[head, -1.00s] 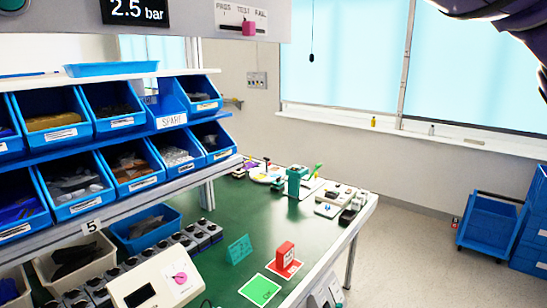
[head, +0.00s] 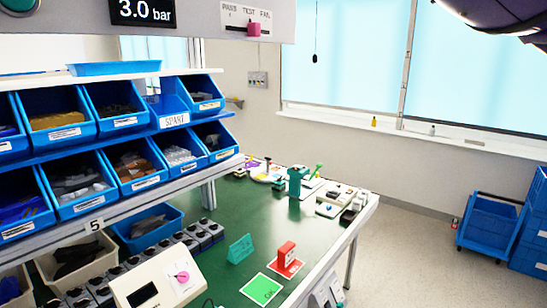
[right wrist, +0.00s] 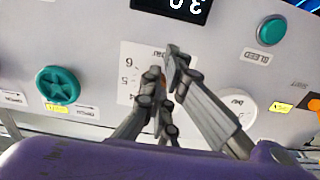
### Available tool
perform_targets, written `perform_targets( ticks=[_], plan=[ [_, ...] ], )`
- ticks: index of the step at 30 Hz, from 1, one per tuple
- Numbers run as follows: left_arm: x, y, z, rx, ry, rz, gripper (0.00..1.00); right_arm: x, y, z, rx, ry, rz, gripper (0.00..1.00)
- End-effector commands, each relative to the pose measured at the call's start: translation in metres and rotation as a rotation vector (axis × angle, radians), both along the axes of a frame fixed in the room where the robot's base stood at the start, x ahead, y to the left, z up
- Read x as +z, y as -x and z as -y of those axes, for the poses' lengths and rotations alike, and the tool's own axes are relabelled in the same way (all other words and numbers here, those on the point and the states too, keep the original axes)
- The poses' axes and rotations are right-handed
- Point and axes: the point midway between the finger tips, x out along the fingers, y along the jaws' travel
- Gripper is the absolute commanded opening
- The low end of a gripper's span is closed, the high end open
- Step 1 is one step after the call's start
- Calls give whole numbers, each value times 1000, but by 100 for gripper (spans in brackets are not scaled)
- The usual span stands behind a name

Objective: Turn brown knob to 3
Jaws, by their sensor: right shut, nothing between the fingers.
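My right gripper (right wrist: 165,74) shows in the right wrist view in front of a white dial plate (right wrist: 128,88) on a grey panel. Its fingers are shut with nothing held between them. A small bit of brown-orange knob (right wrist: 161,78) shows behind the fingertips; the rest is hidden, so I cannot tell its pointer position or whether the fingers touch it. The numbers 6, 5 and 4 are partly visible on the plate, upside down. The display (head: 146,11) reads 3.0 bar in the head view. My left gripper is not in view.
The panel also carries a teal star-shaped knob (right wrist: 58,88), a round teal button (right wrist: 271,30) and a white round knob (right wrist: 238,106), close around the gripper. Below in the head view are blue bins (head: 62,115) and a green workbench (head: 215,215).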

Motion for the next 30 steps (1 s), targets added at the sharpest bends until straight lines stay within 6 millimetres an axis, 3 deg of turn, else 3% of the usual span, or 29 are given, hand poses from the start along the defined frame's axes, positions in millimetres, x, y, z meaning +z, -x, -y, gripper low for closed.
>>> perform_targets(
  ticks=[7,20,23,26,30],
  plan=[
    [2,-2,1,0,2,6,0,2,17,22,-2,-2,4,0],
    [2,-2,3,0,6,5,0,2,21,26,-1,-2,4,0],
    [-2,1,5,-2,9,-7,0,5,24,23,16,-64,-62,0],
    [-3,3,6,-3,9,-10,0,5,41,12,102,-174,-224,0],
    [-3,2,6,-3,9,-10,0,12,81,-8,278,-338,-545,0]
  ],
)
